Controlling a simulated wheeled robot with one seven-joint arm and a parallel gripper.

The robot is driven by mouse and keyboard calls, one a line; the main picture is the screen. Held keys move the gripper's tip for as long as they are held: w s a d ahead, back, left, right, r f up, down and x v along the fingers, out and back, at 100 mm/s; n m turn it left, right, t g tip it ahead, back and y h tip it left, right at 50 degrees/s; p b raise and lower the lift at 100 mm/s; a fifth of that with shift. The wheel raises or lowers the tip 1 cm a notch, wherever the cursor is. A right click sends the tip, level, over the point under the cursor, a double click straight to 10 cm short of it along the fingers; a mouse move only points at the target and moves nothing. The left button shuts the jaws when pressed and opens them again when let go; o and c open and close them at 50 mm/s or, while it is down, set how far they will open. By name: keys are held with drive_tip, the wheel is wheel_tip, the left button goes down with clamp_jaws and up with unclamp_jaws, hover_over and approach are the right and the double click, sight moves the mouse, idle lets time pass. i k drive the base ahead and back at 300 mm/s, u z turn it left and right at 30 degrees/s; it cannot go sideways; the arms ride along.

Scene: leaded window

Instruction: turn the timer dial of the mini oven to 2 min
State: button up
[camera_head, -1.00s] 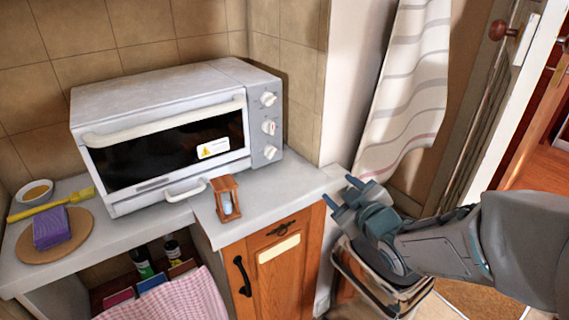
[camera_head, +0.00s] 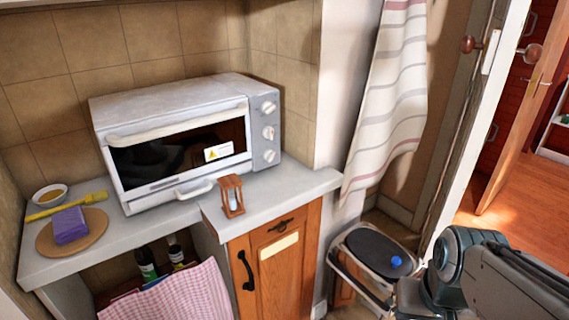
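The mini oven (camera_head: 170,101) is a white box with a dark glass door, standing on the counter against the tiled wall. Its door is shut. The right side of its front carries three white dials: the upper dial (camera_head: 268,107), the middle dial (camera_head: 268,133) and the lower dial (camera_head: 269,156). The middle one shows a small reddish mark. The markings are too small to read, so I cannot tell which is the timer dial or its setting. My arm is at the bottom right, well away from the oven; my gripper's fingers do not show.
A wooden hourglass (camera_head: 232,196) stands on the counter in front of the oven's right end. A purple block (camera_head: 70,225) lies on a round board at left. A striped towel (camera_head: 388,105) hangs right of the wall, above a dark-lidded bin (camera_head: 372,250) with a blue ball on it.

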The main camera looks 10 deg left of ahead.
sight(268, 155)
drive_tip(key=k, duration=0.2)
drive_tip(key=u, duration=1.8)
drive_tip(key=i, duration=0.85)
drive_tip(key=z, duration=2.45)
